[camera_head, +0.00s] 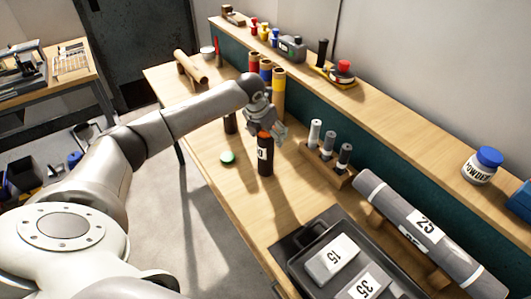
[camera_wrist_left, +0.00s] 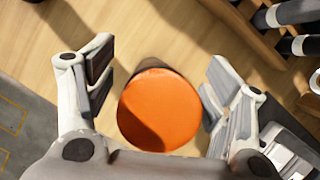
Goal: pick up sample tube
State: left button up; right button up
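A dark brown sample tube (camera_head: 265,163) with an orange cap and a white number label stands upright on the wooden bench. My left gripper (camera_head: 264,132) is above it, pointing down, with its fingers at the cap. In the left wrist view the round orange cap (camera_wrist_left: 158,112) sits between the spread fingers of my left gripper (camera_wrist_left: 155,88). Gaps show on both sides, so the fingers do not touch it. The lower tube is mostly hidden beneath the cap there. My right gripper is not in view.
A wooden rack (camera_head: 325,168) with several grey-capped tubes stands close on the right. A large grey roll (camera_head: 400,218) and a black tray (camera_head: 312,231) with labelled blocks are nearer. Another dark cylinder (camera_head: 230,124) stands behind.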

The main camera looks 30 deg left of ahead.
pick_arm(q)
jog(key=c, duration=1.4)
jog(key=shift+r, duration=0.1)
